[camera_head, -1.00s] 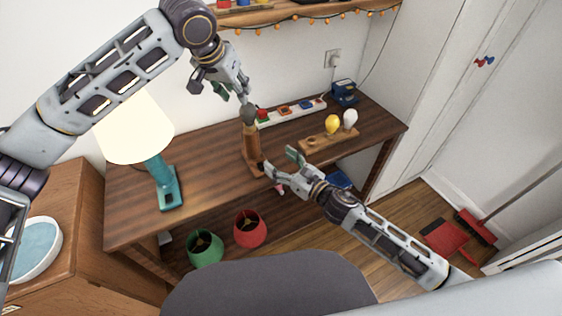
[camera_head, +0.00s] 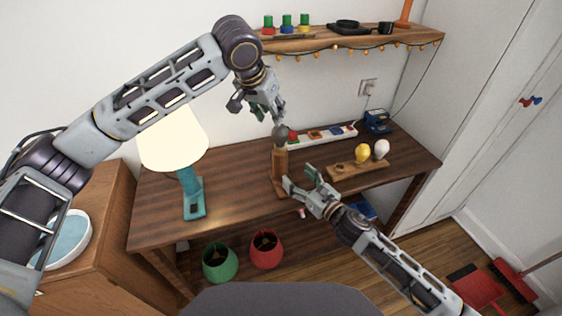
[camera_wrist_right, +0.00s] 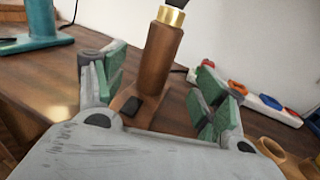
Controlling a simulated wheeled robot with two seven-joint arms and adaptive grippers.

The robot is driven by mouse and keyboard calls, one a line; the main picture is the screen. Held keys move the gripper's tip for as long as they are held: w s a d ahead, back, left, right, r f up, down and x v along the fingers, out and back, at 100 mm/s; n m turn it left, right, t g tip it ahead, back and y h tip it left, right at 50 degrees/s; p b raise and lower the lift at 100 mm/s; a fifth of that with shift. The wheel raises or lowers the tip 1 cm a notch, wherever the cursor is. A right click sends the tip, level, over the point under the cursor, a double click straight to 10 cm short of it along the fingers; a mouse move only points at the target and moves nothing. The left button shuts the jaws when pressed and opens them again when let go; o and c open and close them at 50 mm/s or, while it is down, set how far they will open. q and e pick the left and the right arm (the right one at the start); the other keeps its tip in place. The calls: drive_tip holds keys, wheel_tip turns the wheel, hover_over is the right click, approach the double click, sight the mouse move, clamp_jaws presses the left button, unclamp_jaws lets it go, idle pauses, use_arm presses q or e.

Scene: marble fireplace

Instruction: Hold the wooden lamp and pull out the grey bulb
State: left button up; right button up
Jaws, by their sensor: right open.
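The wooden lamp (camera_head: 279,165) stands upright on the desk; its bare wooden post and base also show in the right wrist view (camera_wrist_right: 160,60), with a brass collar (camera_wrist_right: 171,16) on top. The grey bulb (camera_head: 280,133) sits on top of the post. My left gripper (camera_head: 275,118) is just above the bulb, pointing down; I cannot tell whether its fingers touch it or how far they are closed. My right gripper (camera_head: 299,179) is open at the front right of the post. In the wrist view the post stands between its green-padded fingers (camera_wrist_right: 158,88), with gaps on both sides.
A teal lamp (camera_head: 193,195) with a lit shade stands at left. A wooden holder (camera_head: 372,172) with a yellow bulb (camera_head: 363,153) and a white bulb (camera_head: 381,149) lies at right. A power strip (camera_head: 322,134) lies behind. A shelf (camera_head: 345,40) hangs above.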

sight(285, 165)
drive_tip(key=shift+x, duration=4.95)
drive_tip(key=shift+c, duration=0.4)
